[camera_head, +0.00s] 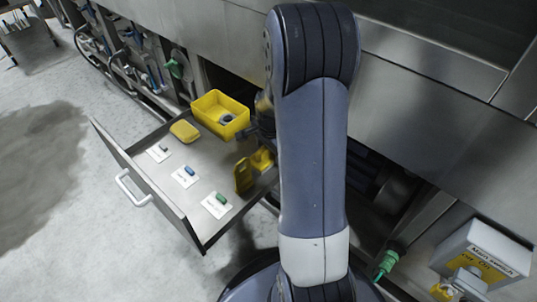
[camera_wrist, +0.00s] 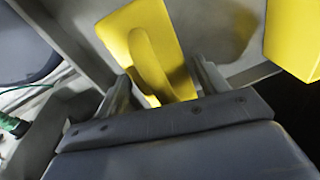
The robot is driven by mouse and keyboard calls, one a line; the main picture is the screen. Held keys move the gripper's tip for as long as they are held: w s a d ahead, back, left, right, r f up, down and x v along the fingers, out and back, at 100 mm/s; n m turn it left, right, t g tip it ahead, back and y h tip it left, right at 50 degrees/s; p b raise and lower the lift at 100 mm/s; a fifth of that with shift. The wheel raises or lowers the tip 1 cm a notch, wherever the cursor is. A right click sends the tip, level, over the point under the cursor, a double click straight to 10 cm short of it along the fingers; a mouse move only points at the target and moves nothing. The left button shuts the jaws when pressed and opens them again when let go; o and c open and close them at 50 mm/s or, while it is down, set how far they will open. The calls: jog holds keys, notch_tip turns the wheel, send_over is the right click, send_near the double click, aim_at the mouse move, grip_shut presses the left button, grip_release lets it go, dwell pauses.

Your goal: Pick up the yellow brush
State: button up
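The yellow brush shows in the wrist view (camera_wrist: 120,35) as a flat yellow block with a raised curved handle. In the head view, a yellow piece (camera_head: 243,176) at the drawer's right side, close by my arm, appears to be this brush. My gripper (camera_wrist: 163,80) is open, with one finger on each side of the handle end. I cannot tell whether either finger touches it. In the head view the fingers are mostly hidden behind my arm.
The metal drawer (camera_head: 113,150) is pulled out. It holds a yellow bin (camera_head: 208,108) with a dark item inside, a flat yellow piece (camera_head: 184,131), and three small coloured items on white labels. The washer's steel front (camera_head: 420,115) stands behind. Open floor lies left.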

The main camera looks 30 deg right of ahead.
jog(key=c, duration=0.8)
jog(key=shift+o, duration=0.2)
jog(key=shift+r, duration=0.15)
notch_tip(320, 180, up, 10)
jog(key=p, duration=0.3)
jog(key=shift+p, duration=0.3)
